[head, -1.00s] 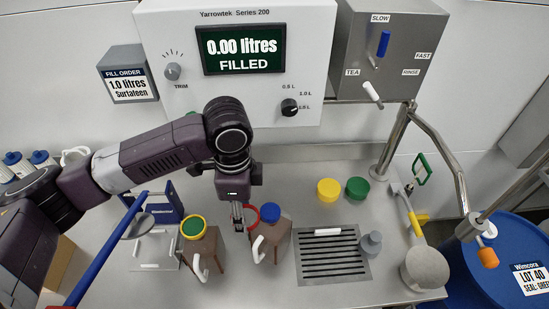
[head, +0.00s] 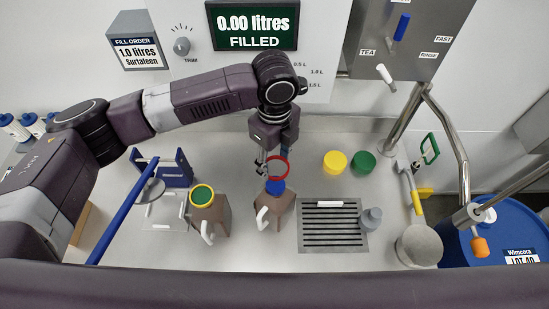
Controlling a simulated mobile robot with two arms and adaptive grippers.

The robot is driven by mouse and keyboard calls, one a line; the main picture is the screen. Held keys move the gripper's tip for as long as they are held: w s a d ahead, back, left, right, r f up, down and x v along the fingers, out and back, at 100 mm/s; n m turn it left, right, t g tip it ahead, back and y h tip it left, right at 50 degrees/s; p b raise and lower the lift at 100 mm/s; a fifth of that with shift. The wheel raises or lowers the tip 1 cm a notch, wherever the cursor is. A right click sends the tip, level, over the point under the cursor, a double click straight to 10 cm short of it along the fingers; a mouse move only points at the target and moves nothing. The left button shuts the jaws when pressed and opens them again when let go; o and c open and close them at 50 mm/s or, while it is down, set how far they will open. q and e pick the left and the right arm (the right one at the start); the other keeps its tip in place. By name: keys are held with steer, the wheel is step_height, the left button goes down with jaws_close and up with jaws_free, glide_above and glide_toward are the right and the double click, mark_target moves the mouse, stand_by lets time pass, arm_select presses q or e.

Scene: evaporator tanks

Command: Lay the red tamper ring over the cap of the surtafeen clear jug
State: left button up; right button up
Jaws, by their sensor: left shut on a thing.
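My left gripper (head: 267,163) is shut on the red tamper ring (head: 288,167) at the ring's left side. In the head view the ring appears just above and behind the blue cap (head: 275,187) of a brown jug (head: 278,212). The ring's lower edge overlaps the top of the cap in the picture; I cannot tell whether they touch. This jug has a white handle, and no name is readable on it. A second brown jug (head: 215,217) to its left has a green cap with a yellow ring around it. My right gripper is not in view.
A yellow cap (head: 335,162) and a green cap (head: 363,162) lie on the counter to the right. A drain grate (head: 333,228) lies right of the blue-capped jug. A blue rack (head: 174,172) stands at left. The fill order sign (head: 138,46) reads 1.0 litres Surtafeen.

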arm_select(q)
steer(key=shift+f+b, duration=0.7)
steer(key=shift+f, duration=1.75)
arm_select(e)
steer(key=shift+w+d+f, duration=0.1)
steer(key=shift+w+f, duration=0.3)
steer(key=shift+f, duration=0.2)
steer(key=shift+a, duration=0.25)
arm_select(q)
steer(key=shift+r, duration=0.1)
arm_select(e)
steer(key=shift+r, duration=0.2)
arm_select(q)
steer(key=shift+p, duration=0.4)
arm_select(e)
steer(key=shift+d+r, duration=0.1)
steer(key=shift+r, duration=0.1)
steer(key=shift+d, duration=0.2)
